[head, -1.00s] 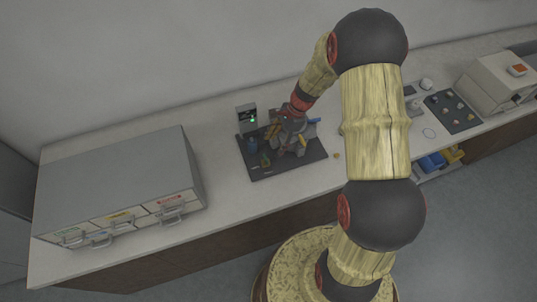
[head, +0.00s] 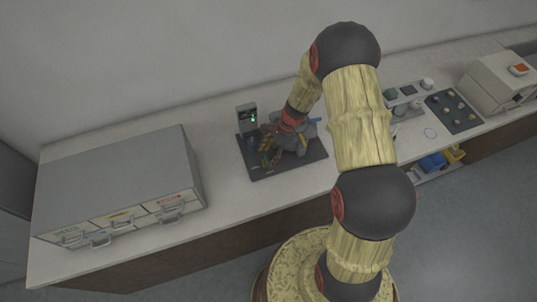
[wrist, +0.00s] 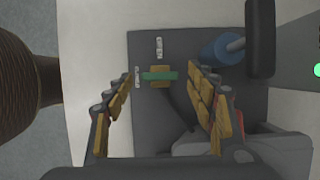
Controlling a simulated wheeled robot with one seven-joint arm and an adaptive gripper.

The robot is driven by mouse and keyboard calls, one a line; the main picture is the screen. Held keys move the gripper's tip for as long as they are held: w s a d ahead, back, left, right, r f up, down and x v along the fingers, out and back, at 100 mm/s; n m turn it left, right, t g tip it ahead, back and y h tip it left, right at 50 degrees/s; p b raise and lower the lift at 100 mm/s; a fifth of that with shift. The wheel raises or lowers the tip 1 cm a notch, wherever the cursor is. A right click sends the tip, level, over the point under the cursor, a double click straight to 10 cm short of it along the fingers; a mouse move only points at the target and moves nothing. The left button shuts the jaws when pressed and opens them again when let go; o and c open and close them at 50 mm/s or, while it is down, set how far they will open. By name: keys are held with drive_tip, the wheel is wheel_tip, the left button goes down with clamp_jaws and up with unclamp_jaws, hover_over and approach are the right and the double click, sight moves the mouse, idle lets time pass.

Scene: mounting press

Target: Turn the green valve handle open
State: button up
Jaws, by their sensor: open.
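The green valve handle (wrist: 159,76) shows in the wrist view as a short bar lying crosswise over a yellow-brown mount on the dark base plate (wrist: 145,45). My gripper (wrist: 161,84) is open, with one padded finger on each side of the handle. The handle lies between the fingertips with a gap at each end, and neither finger visibly touches it. I cannot tell the height gap. In the head view my gripper (head: 271,150) is over the left part of the plate and mostly hides the handle.
A blue round part (wrist: 221,50) sits close to the right finger. A grey box with a green light (head: 248,117) stands behind the plate. A grey drawer cabinet (head: 115,185) is at the left. Bare counter (head: 215,165) lies between the cabinet and plate.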

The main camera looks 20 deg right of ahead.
drive_tip(key=shift+c, duration=1.2)
drive_tip(key=c, duration=0.9)
drive_tip(key=n, duration=0.1)
drive_tip(key=n+g, duration=0.1)
drive_tip(key=n, duration=0.2)
drive_tip(key=shift+w+n+g, duration=0.25)
drive_tip(key=shift+n+g, duration=0.15)
drive_tip(key=n, duration=0.2)
drive_tip(key=n+g+h, duration=0.1)
drive_tip(key=n, duration=0.1)
drive_tip(key=shift+w+a+n, duration=0.2)
drive_tip(key=shift+n, duration=0.1)
drive_tip(key=n+h, duration=0.1)
drive_tip(key=n, duration=0.1)
drive_tip(key=n+g+b, duration=0.1)
drive_tip(key=n, duration=0.1)
drive_tip(key=shift+w+a+h, duration=0.1)
drive_tip(key=shift+a+h, duration=0.1)
drive_tip(key=shift+h, duration=0.2)
drive_tip(key=shift+a+n+g+h, duration=0.15)
drive_tip(key=shift+n+h, duration=0.2)
drive_tip(key=shift+n, duration=0.7)
drive_tip(key=shift+n+g+h, duration=0.15)
drive_tip(key=shift+n+h, duration=0.2)
drive_tip(key=shift+n, duration=0.7)
